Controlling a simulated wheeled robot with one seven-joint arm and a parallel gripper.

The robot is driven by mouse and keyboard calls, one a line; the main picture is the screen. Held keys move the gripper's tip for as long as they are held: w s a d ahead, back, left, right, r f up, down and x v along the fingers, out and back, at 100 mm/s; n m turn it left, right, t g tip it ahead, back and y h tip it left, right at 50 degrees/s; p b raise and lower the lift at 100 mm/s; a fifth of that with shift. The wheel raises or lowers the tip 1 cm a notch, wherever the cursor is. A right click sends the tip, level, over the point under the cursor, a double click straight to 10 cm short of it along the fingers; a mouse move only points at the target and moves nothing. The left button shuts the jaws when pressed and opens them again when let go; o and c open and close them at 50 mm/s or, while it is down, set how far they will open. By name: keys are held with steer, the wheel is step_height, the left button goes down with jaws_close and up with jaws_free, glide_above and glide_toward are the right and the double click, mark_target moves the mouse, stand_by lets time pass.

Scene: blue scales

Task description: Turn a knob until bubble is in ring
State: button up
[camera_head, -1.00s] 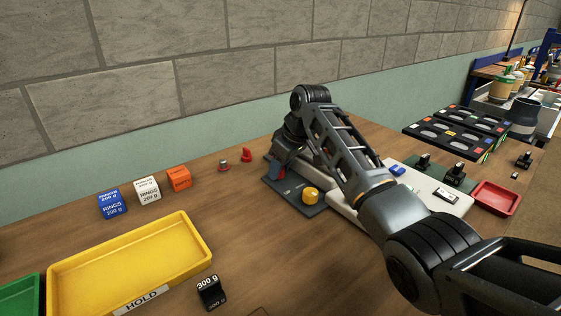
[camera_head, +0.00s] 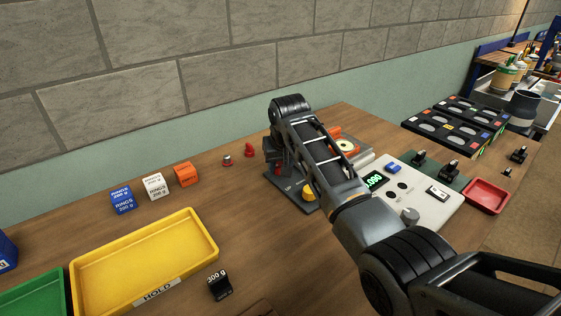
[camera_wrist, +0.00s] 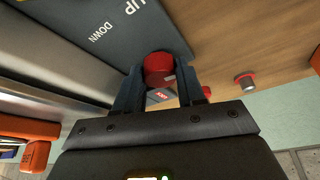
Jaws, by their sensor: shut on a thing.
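In the wrist view my gripper (camera_wrist: 160,78) is shut on a red knob (camera_wrist: 158,66), with a dark finger on each side. The knob stands by a dark grey plate (camera_wrist: 105,32) marked UP and DOWN. A yellow knob (camera_head: 309,195) sits at the plate's front right. I cannot make out a bubble. The scale body (camera_head: 425,204) has a lit green display (camera_head: 376,181).
Ring boxes (camera_head: 154,187) and a yellow tray (camera_head: 150,250) lie left. A red tray (camera_head: 487,195) is right. Bare wood lies between the yellow tray and the plate.

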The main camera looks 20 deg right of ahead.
stand_by(0.5)
steer(key=o, duration=1.1)
steer(key=shift+c, duration=0.2)
steer(key=shift+r, duration=0.1)
steer(key=v, duration=0.7)
steer(key=shift+r+b, duration=0.25)
steer(key=shift+b, duration=0.1)
steer(key=shift+s+a, duration=0.1)
steer(key=shift+s, duration=0.05)
